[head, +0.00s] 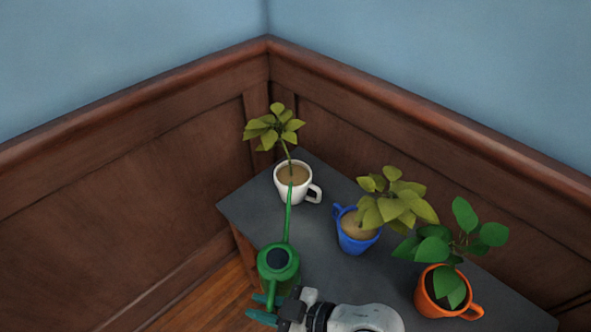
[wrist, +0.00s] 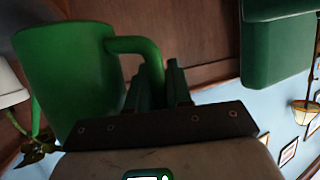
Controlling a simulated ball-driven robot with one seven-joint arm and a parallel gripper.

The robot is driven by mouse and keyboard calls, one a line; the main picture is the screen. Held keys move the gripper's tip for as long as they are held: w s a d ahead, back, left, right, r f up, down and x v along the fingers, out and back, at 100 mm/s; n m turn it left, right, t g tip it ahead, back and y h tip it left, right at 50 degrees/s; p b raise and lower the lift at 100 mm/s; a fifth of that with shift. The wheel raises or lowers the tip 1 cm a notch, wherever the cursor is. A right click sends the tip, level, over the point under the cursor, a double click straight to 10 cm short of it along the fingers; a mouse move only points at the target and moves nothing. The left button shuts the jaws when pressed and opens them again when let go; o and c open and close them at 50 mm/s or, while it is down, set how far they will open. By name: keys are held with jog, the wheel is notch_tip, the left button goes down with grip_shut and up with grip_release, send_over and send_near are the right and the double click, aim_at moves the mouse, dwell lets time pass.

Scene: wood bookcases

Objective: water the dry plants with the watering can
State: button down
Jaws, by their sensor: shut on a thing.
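The green watering can (head: 278,264) is in my gripper (head: 263,308), which is shut on its handle (wrist: 150,58). In the wrist view the can's body (wrist: 68,75) is beside the fingers. The white mug holds a plant with yellowish leaves (head: 274,127) and pale tan soil. The blue mug (head: 357,238) holds another yellowish plant (head: 395,200) with pale soil. The orange mug (head: 436,296) holds a greener plant (head: 462,232) with dark soil.
The mugs stand on a dark grey tabletop (head: 318,238) in a corner between wood-panelled walls (head: 150,190). Wooden floor (head: 205,298) shows at the lower left. Dark green furniture (wrist: 280,45) appears at the upper right of the wrist view.

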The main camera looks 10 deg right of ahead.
aim_at(273, 297)
jog(key=shift+r, duration=0.1)
jog(key=r+p, duration=0.1)
jog(key=p, duration=0.1)
jog(key=w+r+m+g+p, duration=0.1)
jog(key=r+p, duration=0.1)
jog(key=p, duration=0.1)
jog(key=shift+w+d+r+m, duration=0.1)
jog(key=shift+d+r+m, duration=0.1)
jog(key=shift+r+m, duration=0.1)
jog(key=shift+r, duration=0.1)
jog(key=shift+w+d+r+m+g+y+p, duration=0.2)
jog(key=shift+w+r+m+g+p, duration=0.25)
jog(key=shift+r+p, duration=0.5)
jog(key=shift+w+d+r+m+g+y+p, duration=0.2)
jog(key=shift+w+r+p, duration=0.45)
jog(key=shift+p, duration=0.5)
dwell(0.7)
jog(key=shift+r, duration=0.15)
jog(key=shift+w+r+p, duration=0.3)
jog(key=shift+r+p, duration=0.3)
jog(key=shift+p, duration=0.05)
dwell(1.7)
